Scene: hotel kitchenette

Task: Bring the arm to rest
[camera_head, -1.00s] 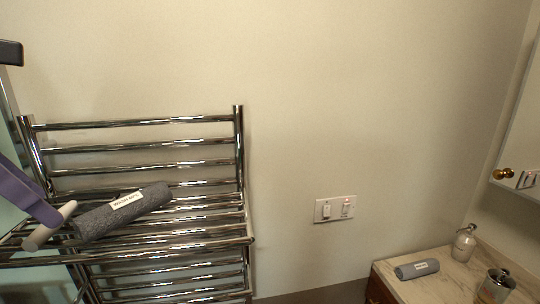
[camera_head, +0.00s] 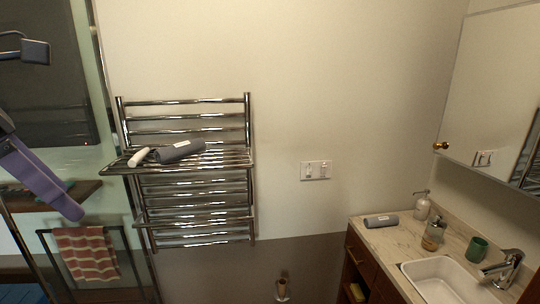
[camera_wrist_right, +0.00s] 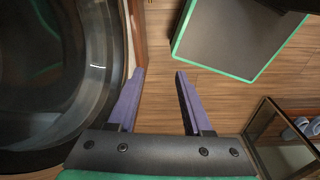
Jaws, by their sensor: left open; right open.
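My left gripper (camera_head: 70,207) shows at the left of the head view, purple fingers pointing down and right. It holds nothing that I can see and is apart from the chrome towel rack (camera_head: 190,128). A grey rolled towel (camera_head: 180,151) with a white label lies on the rack's shelf, beside a white roll-shaped thing (camera_head: 139,157). My right gripper (camera_wrist_right: 160,73) shows in the right wrist view with its two purple fingers spread and nothing between them, over a wood floor. The right arm is not visible in the head view.
A striped towel (camera_head: 88,253) hangs lower left. A dark round-edged object (camera_wrist_right: 60,75) stands close left of my right gripper.

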